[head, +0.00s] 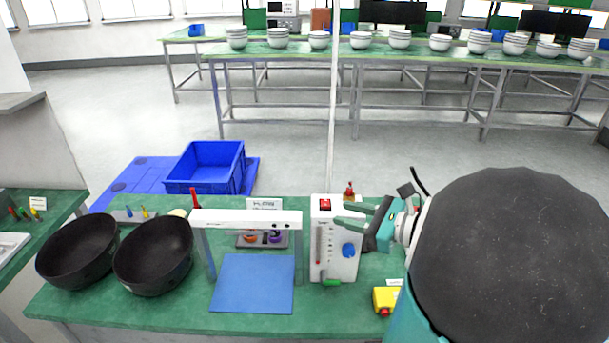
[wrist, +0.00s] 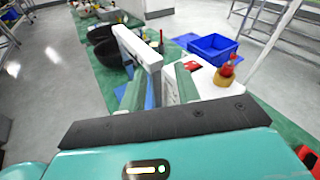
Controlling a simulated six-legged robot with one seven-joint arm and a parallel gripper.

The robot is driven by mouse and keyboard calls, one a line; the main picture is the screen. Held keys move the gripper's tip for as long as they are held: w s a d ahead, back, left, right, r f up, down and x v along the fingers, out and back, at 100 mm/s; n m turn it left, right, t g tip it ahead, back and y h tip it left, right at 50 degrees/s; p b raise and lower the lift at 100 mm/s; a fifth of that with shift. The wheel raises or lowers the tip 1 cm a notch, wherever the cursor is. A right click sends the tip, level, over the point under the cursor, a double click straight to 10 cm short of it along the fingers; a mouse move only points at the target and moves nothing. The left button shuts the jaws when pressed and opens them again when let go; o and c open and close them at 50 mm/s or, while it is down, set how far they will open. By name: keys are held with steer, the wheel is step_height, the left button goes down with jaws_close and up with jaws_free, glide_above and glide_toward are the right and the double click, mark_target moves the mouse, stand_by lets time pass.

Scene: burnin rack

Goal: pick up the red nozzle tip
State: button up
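I cannot tell for certain which red piece is the nozzle tip. A slim upright red piece (head: 194,198) stands behind the left end of the white frame, and it seems to show in the wrist view (wrist: 161,36). A small red tip (head: 13,213) is among coloured tips on the left table. An amber bottle (wrist: 229,72) with a red top stands behind the white control box (head: 335,245). My gripper (head: 341,214) is at the box's upper right in the head view. Its two fingers are apart with nothing between them (wrist: 160,84).
Two black bowls (head: 153,257) stand left of the white frame (head: 246,219) and its blue mat (head: 253,285). A yellow block (head: 386,300) lies right of the box. A blue crate (head: 207,167) is behind the green table. Blue and yellow tips (head: 144,211) stand behind the bowls.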

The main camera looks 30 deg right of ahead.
mark_target(350, 190)
steer(key=s+d+m+t+h, duration=0.25)
steer(key=d+m+h, duration=0.2)
steer(key=d, duration=0.45)
steer(key=shift+m+t+y, duration=0.25)
steer(key=shift+m+t, duration=0.1)
steer(key=shift+m, duration=0.1)
steer(key=w, duration=0.2)
steer(key=w+a, duration=0.1)
steer(key=w, duration=0.5)
steer(key=shift+w+a+r, duration=0.15)
steer(key=w, duration=0.5)
steer(key=shift+w+a+f, duration=0.1)
steer(key=shift+a+f, duration=0.1)
steer(key=shift+a, duration=0.1)
steer(key=shift+c, duration=0.4)
jaws_close()
